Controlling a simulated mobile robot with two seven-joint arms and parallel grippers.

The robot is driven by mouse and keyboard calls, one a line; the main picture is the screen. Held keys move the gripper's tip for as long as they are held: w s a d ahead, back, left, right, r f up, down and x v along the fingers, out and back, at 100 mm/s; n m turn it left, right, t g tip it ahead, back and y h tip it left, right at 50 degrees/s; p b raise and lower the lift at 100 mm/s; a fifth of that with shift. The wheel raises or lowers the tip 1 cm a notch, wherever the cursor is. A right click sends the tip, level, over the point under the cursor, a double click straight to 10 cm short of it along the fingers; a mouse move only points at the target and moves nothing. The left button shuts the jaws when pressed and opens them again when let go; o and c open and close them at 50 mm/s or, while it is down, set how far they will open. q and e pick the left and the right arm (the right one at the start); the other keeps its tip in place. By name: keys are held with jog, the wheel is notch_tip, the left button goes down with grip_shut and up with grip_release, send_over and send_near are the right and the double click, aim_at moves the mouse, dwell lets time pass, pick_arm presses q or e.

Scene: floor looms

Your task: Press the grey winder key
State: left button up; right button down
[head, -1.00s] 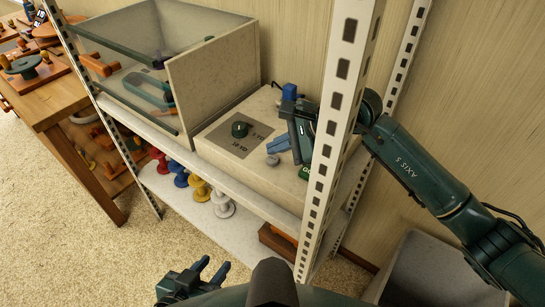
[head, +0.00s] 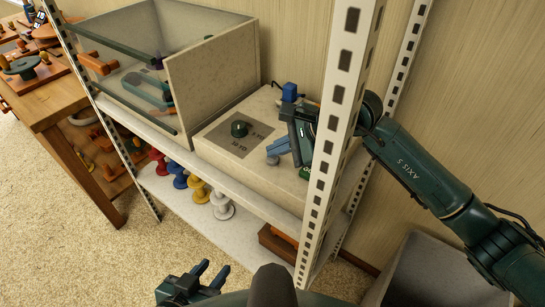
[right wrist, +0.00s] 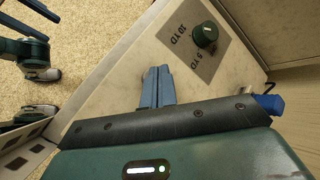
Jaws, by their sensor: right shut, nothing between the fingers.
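The grey winder key (head: 272,160) is a small round grey button on the top of a cream box (head: 215,150), in front of a dark dial plate. My right gripper (head: 268,150) is shut and empty, its blue fingers together and their tips right above or beside the key. I cannot tell whether they touch it. In the right wrist view the shut fingers (right wrist: 155,70) point across the box top and mostly hide the key. My left gripper (head: 213,269) is open and empty at the bottom of the head view, well away from the box.
A dark green dial knob (head: 239,129) stands on the grey plate. A clear-fronted bin (head: 210,75) stands to the left. Coloured spools sit on the shelf below.

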aim_at(278, 159)
jog(key=shift+f+b, duration=0.35)
jog(key=shift+b, duration=0.05)
dwell(0.6)
jog(key=shift+r+p, duration=0.35)
jog(key=shift+r, duration=0.45)
jog(key=shift+r+p, duration=1.15)
jog(key=shift+r, duration=1.4)
